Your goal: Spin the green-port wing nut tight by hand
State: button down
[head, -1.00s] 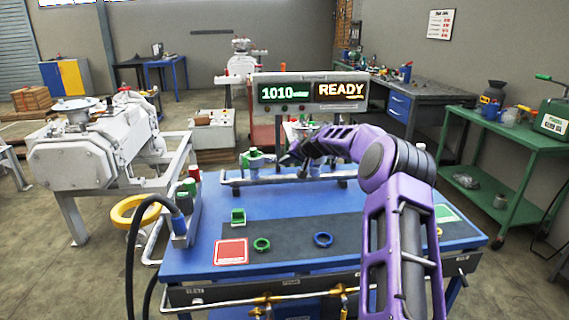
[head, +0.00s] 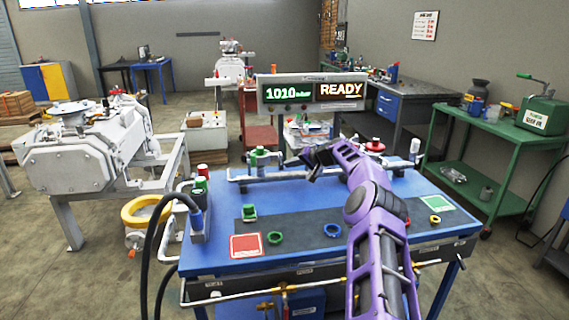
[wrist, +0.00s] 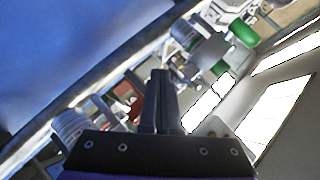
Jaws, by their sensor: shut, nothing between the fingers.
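The green-marked port fitting (head: 258,156) stands at the left end of the pipe along the bench's back. It also shows at the top of the wrist view, with a green band and a rounded green cap (wrist: 243,32). I cannot make out the wing nut clearly. My gripper (head: 305,158) is to the right of this fitting in the head view, with a gap between them. In the wrist view my gripper (wrist: 161,78) has its dark fingers together and empty, apart from the green fitting, which is up and to the right.
A green ring (head: 275,237), blue ring (head: 332,230) and yellow ring (head: 435,219) lie on the bench's dark mat. A small green block (head: 249,212) and a red square (head: 246,246) are at left. The display (head: 312,92) reads 1010 and READY. A red-topped fitting (head: 374,147) stands right.

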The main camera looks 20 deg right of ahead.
jog(key=shift+a+f+b, duration=0.25)
jog(key=shift+f+b, duration=0.2)
jog(key=shift+f, duration=0.05)
jog(key=shift+w, duration=0.1)
dwell(1.2)
